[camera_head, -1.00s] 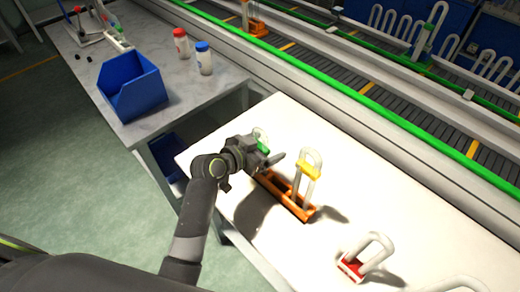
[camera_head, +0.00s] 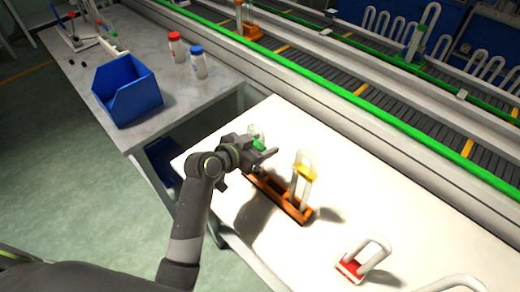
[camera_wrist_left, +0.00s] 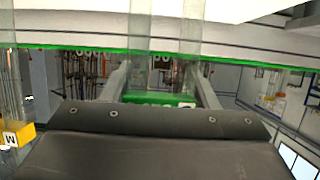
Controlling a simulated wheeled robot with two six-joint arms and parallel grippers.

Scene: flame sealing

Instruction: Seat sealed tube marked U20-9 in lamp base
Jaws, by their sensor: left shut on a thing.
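My left gripper (camera_head: 266,155) is shut on a U-shaped glass tube with a green band (camera_head: 258,144), just above the left end of an orange rack (camera_head: 266,189). In the left wrist view the green band (camera_wrist_left: 150,98) sits between the fingers, its label mostly hidden, so I cannot read the mark. A tube with a yellow band (camera_head: 304,171) stands upright in the rack's right part. A red base (camera_head: 350,269) with a pale U tube (camera_head: 375,255) lies to the right on the white table. I cannot tell which piece is the lamp base. My right gripper is out of view.
The white table (camera_head: 310,250) has clear room between the rack and red base. Another pale tube (camera_head: 460,284) is cut off at the bottom right. A conveyor (camera_head: 400,120) with a green rail runs behind. A blue bin (camera_head: 128,92) and two bottles stand on the left bench.

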